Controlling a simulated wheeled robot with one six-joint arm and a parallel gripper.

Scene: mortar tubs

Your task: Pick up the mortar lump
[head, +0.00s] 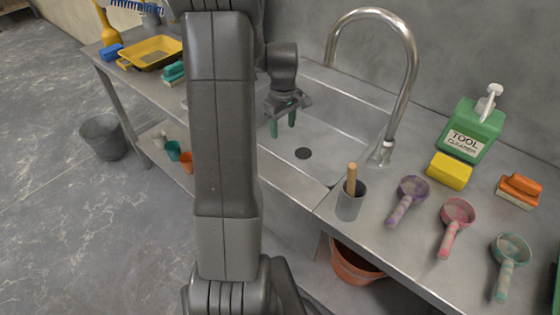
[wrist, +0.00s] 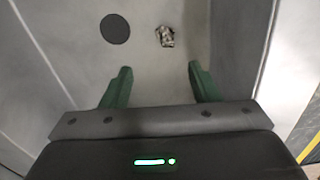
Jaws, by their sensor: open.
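The mortar lump (wrist: 165,36) is a small, rough, grey-brown piece on the sink floor in the wrist view, beside the round dark drain (wrist: 115,28). My gripper (wrist: 160,75) is open and empty, its two green fingers apart. The lump lies ahead of the fingertips and between their lines, not touched by them. In the head view my gripper (head: 282,128) hangs over the sink basin (head: 335,150), fingers pointing down. I cannot make out the lump in the head view; my arm and gripper cover part of the basin.
A curved tap (head: 408,70) rises at the sink's right. On the right counter stand a grey cup with a wooden handle (head: 350,205), several scoops (head: 455,215), a yellow sponge (head: 449,171) and a green cleaner bottle (head: 472,125). A yellow tray (head: 150,52) lies on the left counter.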

